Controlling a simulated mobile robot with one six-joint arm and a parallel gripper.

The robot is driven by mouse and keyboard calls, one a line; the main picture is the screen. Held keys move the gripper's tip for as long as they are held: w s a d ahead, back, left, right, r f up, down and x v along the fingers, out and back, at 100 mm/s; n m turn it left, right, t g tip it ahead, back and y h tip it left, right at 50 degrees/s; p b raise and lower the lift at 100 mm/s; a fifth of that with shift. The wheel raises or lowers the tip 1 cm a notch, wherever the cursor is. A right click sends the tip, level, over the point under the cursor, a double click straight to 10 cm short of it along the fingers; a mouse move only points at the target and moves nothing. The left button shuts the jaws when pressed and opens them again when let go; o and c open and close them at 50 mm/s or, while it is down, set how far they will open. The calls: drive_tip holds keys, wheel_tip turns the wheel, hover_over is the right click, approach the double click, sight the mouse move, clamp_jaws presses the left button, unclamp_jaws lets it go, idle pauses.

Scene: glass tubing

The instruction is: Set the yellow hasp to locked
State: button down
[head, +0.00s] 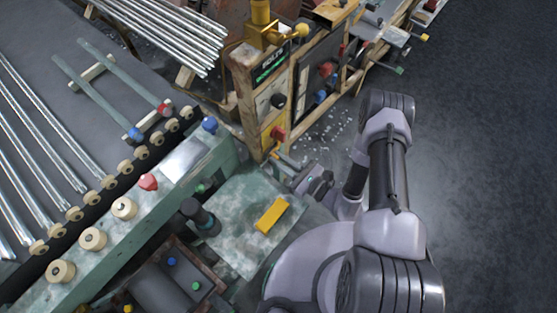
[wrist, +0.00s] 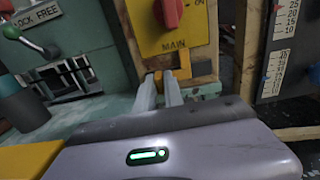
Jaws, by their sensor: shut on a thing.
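The yellow hasp (wrist: 184,66) is small and sits at the bottom edge of the yellow MAIN panel (wrist: 170,44) in the wrist view. My gripper (wrist: 160,82) reaches up to it, with its two pale fingers closed on its yellow part, just below the panel. In the head view my gripper (head: 287,162) is at the foot of the wooden cabinet, beside the green machine. The fingers hide part of the hasp, and I cannot tell from here whether it stands at locked.
A red knob (wrist: 171,12) is on the panel above the hasp. A LOCK FREE label (wrist: 40,15) is on the green machine at left. A scale gauge (wrist: 279,48) stands at right. A yellow block (head: 271,214) lies on the green bench. Open floor (head: 480,130) is at right.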

drive_tip(key=shift+w+d, duration=0.55)
drive_tip(key=shift+w, duration=0.2)
drive_tip(key=c, duration=1.4)
unclamp_jaws()
drive_tip(key=shift+w+d, duration=0.1)
drive_tip(key=shift+c, duration=0.2)
drive_tip(key=p+v, duration=0.3)
drive_tip(key=v, duration=1.4)
drive_tip(key=shift+s, duration=0.25)
drive_tip(key=shift+d, duration=0.1)
